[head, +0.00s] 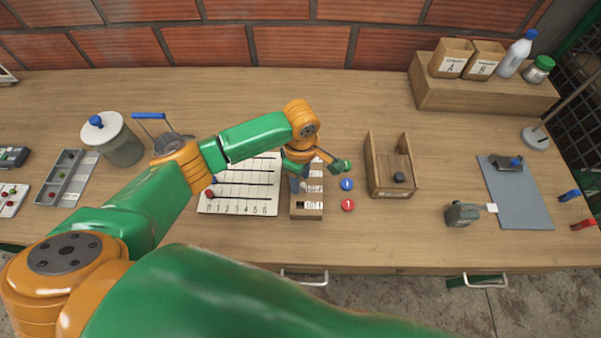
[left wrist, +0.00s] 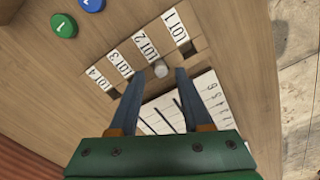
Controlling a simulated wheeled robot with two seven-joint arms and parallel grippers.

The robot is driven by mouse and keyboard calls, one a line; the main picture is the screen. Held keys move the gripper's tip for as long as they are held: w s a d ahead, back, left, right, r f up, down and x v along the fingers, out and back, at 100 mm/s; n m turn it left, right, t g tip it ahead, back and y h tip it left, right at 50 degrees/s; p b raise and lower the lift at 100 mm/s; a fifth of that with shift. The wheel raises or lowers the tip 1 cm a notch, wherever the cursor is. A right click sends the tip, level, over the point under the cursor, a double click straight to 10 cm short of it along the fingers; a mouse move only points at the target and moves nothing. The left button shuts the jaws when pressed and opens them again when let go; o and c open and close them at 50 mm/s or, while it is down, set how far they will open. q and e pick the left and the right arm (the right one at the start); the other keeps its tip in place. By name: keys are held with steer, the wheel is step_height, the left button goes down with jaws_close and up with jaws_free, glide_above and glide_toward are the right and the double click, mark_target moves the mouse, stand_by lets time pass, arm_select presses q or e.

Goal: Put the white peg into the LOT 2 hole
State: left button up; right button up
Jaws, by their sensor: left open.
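The wooden block (head: 307,213) carries a row of labels, LOT 1 to LOT 4; it also shows in the left wrist view (left wrist: 205,42). My right gripper is not in view.
A white numbered board (head: 237,205) lies left of the block. Blue (head: 347,184) and red (head: 348,205) discs lie to its right, then an open wooden box (head: 373,180). A lidded jar (head: 121,145) stands at the left. The table's front middle is clear.

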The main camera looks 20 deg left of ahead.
arm_select(q)
step_height(320, 180, up, 12)
steer(key=shift+s+f, duration=0.1)
steer(key=shift+f, duration=0.05)
stand_by(0.4)
